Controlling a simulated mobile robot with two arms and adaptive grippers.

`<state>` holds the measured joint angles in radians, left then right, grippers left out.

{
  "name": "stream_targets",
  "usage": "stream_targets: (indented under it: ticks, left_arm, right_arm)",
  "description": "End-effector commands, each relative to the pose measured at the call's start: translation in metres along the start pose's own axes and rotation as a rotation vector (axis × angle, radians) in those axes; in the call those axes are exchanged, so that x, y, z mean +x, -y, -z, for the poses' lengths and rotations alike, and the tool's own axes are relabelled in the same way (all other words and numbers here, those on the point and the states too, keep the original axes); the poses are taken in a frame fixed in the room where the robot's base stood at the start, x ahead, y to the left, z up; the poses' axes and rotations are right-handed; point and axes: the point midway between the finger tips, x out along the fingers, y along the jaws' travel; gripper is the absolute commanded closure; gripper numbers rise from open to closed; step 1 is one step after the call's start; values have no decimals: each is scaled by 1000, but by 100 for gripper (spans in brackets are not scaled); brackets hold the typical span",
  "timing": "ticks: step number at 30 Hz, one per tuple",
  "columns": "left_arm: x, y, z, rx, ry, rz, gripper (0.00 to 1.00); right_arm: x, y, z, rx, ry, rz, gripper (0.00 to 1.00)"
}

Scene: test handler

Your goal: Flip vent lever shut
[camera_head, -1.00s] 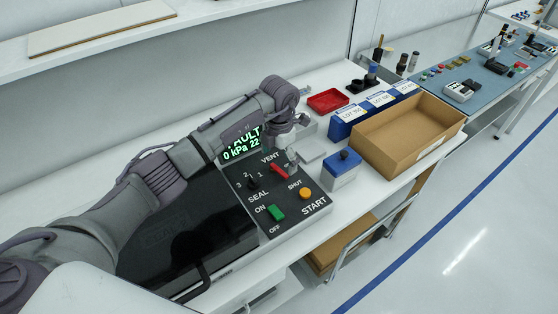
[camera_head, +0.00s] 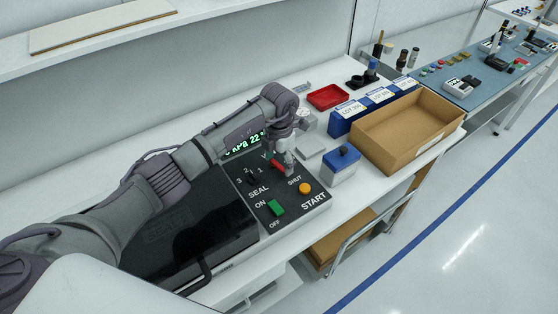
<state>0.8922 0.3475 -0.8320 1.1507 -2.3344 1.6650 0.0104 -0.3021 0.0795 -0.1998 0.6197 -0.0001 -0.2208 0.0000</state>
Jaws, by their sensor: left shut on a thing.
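The red vent lever (camera_head: 276,165) sits on the dark control panel (camera_head: 301,207), between the VENT and SHUT labels. The green-lit display (camera_head: 240,147) is partly hidden behind my left arm. My right gripper is not in view.
The panel also has a black SEAL knob (camera_head: 253,178), a green switch (camera_head: 276,208) and an orange START button (camera_head: 305,188). A blue-and-white container (camera_head: 341,166), a cardboard box (camera_head: 398,147) and a red tray (camera_head: 328,98) stand to the right.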

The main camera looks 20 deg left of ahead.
Motion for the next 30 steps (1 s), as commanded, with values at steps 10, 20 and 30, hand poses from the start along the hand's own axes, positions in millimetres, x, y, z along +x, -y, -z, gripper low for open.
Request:
stream_targets:
  ticks: [10,20,30]
  left_arm:
    - [1,0,4,169,1,-1,62]
    - [0,0,4,169,0,0,9]
    - [0,0,4,167,0,1,2]
  right_arm:
    - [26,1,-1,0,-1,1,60]
    - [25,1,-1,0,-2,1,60]
    - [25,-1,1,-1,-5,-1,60]
